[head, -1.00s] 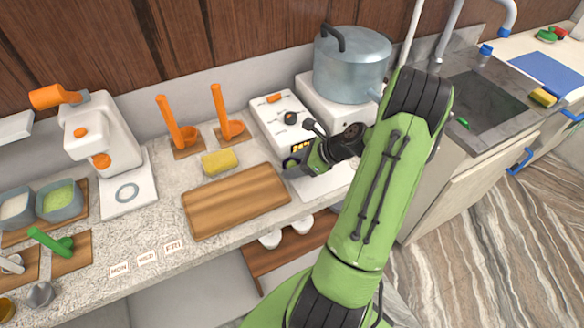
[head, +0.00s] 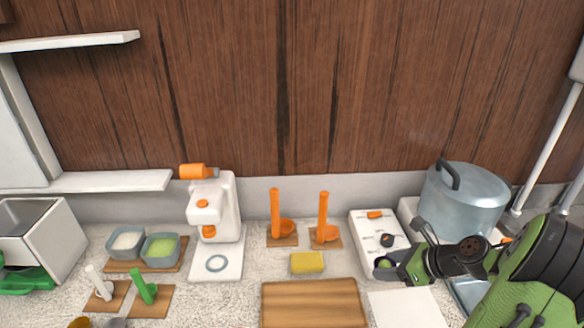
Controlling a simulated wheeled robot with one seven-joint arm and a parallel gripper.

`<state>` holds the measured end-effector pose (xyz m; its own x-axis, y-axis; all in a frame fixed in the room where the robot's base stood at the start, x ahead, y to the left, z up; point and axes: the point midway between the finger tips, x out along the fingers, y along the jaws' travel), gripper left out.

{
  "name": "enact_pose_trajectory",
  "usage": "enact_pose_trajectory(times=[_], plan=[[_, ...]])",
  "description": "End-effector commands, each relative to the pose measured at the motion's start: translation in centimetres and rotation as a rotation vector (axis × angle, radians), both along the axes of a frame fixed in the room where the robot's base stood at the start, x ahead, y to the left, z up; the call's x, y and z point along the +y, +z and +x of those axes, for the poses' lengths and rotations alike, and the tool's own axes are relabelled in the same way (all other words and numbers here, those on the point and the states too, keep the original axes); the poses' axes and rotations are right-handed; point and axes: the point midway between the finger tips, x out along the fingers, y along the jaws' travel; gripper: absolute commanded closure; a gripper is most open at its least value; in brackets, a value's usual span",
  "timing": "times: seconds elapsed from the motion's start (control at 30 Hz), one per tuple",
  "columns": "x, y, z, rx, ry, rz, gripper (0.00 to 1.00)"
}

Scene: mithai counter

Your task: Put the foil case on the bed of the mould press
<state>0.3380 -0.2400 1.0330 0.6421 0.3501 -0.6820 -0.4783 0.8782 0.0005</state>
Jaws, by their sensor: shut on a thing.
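The mould press (head: 213,212) is the white machine with orange handle and knobs, left of centre in the head view. Its bed is a flat white base (head: 217,270) with a grey ring on it, and nothing lies on the ring. My gripper (head: 388,266) is at the right, in front of the white control box, well to the right of the press. It is shut on a small dark, purplish round thing (head: 381,263), which seems to be the foil case. The fingers hide much of it.
A yellow sponge (head: 307,262), a wooden board (head: 312,300) and two orange tools on stands (head: 277,225) lie between my gripper and the press. A steel pot (head: 464,200) stands right. Grey bowls (head: 160,249) stand left of the press.

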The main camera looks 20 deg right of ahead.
Motion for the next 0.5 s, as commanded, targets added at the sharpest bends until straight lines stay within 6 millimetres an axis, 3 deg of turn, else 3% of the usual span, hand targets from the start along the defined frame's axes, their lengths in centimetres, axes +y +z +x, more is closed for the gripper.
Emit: enact_pose_trajectory(times=[0.17, 0.27, 0.37, 0.5], plan=[[1.0, -0.4, 0.7, -0.001, 0.022, 0.004, 0.76], [3.6, -1.1, 2.2, -0.005, 0.074, 0.009, 0.76], [7.7, -2.1, 4.1, -0.008, 0.151, 0.014, 0.76], [14.7, -3.9, 6.0, -0.007, 0.280, 0.016, 0.76]])
